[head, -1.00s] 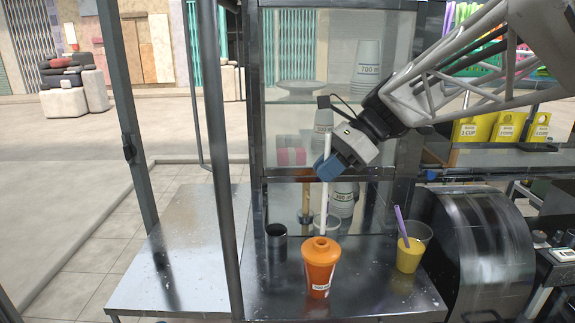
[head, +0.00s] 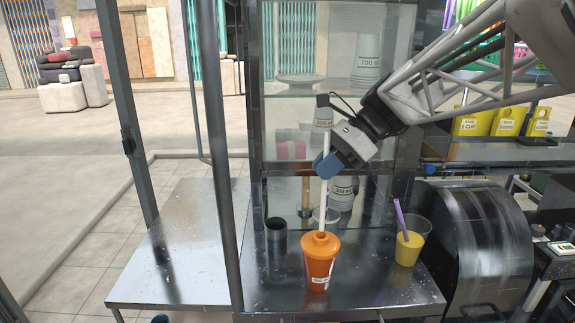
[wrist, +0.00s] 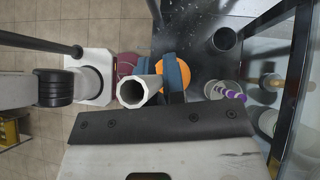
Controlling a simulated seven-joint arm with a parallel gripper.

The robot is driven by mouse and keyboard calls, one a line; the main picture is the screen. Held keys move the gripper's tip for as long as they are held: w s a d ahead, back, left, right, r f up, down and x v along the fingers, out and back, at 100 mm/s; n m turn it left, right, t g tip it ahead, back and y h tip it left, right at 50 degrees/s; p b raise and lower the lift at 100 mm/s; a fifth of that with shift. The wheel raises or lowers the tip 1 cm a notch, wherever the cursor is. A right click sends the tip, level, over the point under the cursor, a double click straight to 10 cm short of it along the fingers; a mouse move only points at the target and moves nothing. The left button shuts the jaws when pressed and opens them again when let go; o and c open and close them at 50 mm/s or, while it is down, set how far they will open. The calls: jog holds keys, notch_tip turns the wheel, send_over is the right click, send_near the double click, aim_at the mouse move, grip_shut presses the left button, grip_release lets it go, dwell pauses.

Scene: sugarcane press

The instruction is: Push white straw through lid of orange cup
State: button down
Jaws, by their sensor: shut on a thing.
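The orange cup (head: 319,268) with its domed orange lid (head: 320,242) stands upright on the metal counter. My gripper (head: 325,166) is above it, its blue fingertips shut on the white straw (head: 323,208). The straw is nearly upright, and its lower end is at the top of the lid. I cannot tell whether it has entered the opening. In the wrist view the straw's hollow upper end (wrist: 139,91) faces the camera, beside the blue fingertips, with part of the orange cup (wrist: 180,70) behind them.
A yellow drink cup (head: 409,248) with a purple straw (head: 399,215) stands to the right. A dark metal cylinder (head: 276,237) stands to the left, near a vertical post (head: 220,150). Stacked cups (head: 342,193) are behind. The counter's front right is clear.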

aim_at(322, 230)
jog(key=shift+f, duration=6.75)
jog(key=c, duration=1.1)
grip_release()
jog(key=shift+r, duration=0.1)
jog(key=shift+r, duration=3.45)
